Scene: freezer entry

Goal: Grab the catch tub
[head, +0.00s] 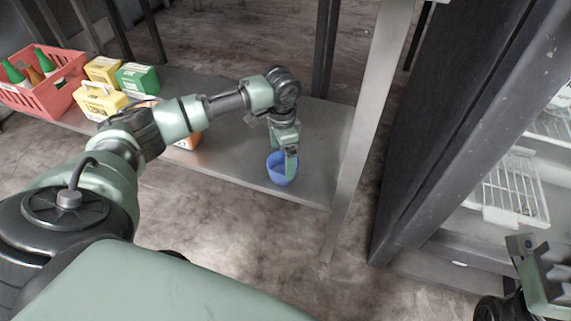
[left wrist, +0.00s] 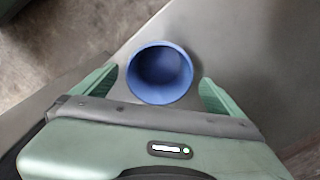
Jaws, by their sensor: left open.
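The catch tub is a small blue round tub (head: 276,175), upright on the low grey shelf near its right front corner. In the left wrist view the tub (left wrist: 160,74) shows from above with its opening toward the camera; it looks empty. My left gripper (head: 290,158) points down at the tub. Its open fingers (left wrist: 159,82) show on either side of the tub in the wrist view, with a gap on each side. In the head view the gripper hides part of the tub. My right gripper (head: 535,262) is at the lower right edge, away from the tub.
The shelf (head: 235,165) also holds a red basket with bottles (head: 45,92) and several yellow, green and orange boxes (head: 136,78) at the left. A grey post (head: 362,130) stands just right of the tub. The freezer with white wire racks (head: 512,185) is at the right.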

